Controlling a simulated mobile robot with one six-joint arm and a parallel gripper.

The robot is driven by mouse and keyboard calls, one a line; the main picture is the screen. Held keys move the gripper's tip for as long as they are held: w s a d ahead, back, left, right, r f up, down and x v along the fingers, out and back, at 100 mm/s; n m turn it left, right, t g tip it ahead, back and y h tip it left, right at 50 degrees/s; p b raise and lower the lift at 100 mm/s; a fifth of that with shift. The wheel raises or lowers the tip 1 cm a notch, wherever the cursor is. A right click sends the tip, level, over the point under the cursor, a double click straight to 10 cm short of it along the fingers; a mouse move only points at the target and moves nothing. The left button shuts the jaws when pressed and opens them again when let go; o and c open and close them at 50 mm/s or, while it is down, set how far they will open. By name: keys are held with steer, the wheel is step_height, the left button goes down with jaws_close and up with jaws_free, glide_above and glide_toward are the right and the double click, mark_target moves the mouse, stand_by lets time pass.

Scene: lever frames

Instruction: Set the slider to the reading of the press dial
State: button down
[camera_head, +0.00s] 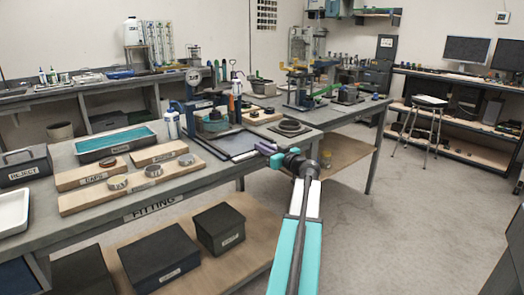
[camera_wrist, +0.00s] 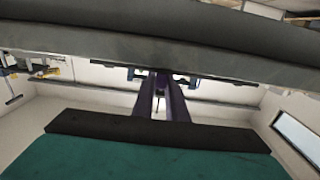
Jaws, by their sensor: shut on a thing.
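The blue press (camera_head: 200,108) stands on the bench, with its round dial (camera_head: 193,76) at the top; the reading is too small to make out. My gripper (camera_head: 260,147) is at the front edge of the bench, right of the press. In the wrist view its two dark purple fingers (camera_wrist: 162,82) come together at a dark strip below the bench edge. They are shut on a small part, seemingly the slider's handle, mostly hidden by the fingers. The slider's scale and setting cannot be made out.
A teal-lined tray (camera_head: 115,143), wooden boards with round metal parts (camera_head: 117,183) and a REJECT box (camera_head: 25,168) are on the bench at left. Black boxes (camera_head: 160,247) stand on the shelf below. A stool (camera_head: 428,105) stands at right; the floor between is clear.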

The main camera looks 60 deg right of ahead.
steer(key=c, duration=1.8)
jaws_free()
steer(key=shift+o, duration=0.2)
steer(key=v, duration=1.3)
steer(key=shift+s+a, duration=0.2)
steer(key=shift+s, duration=0.15)
